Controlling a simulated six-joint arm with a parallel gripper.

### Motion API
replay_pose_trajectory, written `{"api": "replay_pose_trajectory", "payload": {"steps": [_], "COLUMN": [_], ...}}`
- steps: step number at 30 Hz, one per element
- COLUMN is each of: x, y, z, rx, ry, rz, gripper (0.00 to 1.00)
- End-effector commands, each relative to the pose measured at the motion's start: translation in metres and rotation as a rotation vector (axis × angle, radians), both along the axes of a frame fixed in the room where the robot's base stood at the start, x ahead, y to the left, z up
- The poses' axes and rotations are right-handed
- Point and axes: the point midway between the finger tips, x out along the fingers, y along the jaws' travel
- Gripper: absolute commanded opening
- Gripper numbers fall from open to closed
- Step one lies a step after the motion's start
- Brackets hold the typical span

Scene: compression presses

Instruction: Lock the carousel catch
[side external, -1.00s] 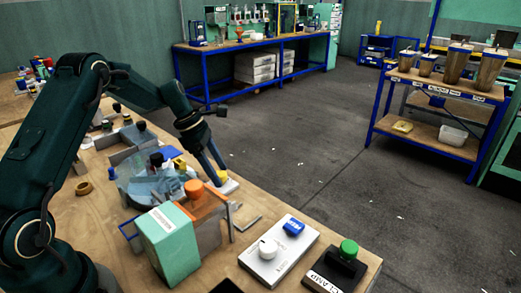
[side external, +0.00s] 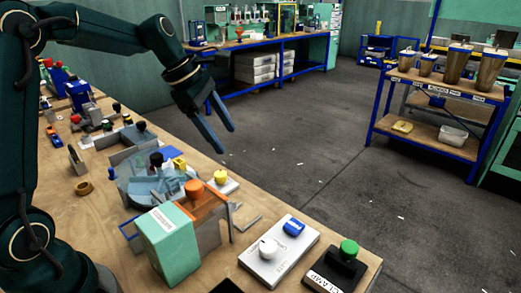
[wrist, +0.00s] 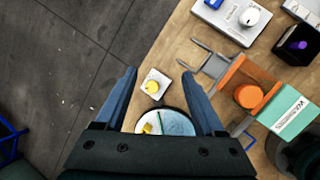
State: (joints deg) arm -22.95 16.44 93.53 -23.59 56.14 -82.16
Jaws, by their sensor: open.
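A yellow knob (side external: 221,177) stands on a small white plate beside the round, blue-tinted carousel (side external: 136,190). In the wrist view the knob (wrist: 152,87) lies between my open fingers, with part of the carousel (wrist: 178,123) below it. I see no label that says which part is the catch, and I cannot tell whether it is locked. A small yellow part (side external: 179,163) sits at the carousel's far edge. My gripper (side external: 227,141) is open and empty, raised above the knob and apart from it. Its palm hides part of the carousel in the wrist view.
An orange knob (side external: 193,188) and a green-and-white box (side external: 168,243) stand close to the carousel. A white panel (side external: 270,262) with a white knob and blue switch, and a black block with a green button (side external: 348,249), sit nearer the camera. Open floor lies beyond the bench edge.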

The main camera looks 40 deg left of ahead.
Motion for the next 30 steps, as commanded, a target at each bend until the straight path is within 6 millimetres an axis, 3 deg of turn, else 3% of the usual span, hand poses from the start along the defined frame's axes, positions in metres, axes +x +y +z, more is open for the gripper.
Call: {"api": "replay_pose_trajectory", "payload": {"steps": [15, 30], "x": [-0.056, -0.123], "y": [-0.053, -0.081], "z": [0.040, 0.044], "rx": [0.241, 0.529], "ry": [-0.143, -0.264], "rz": [-0.413, -0.892], "gripper": [0.71, 0.71]}}
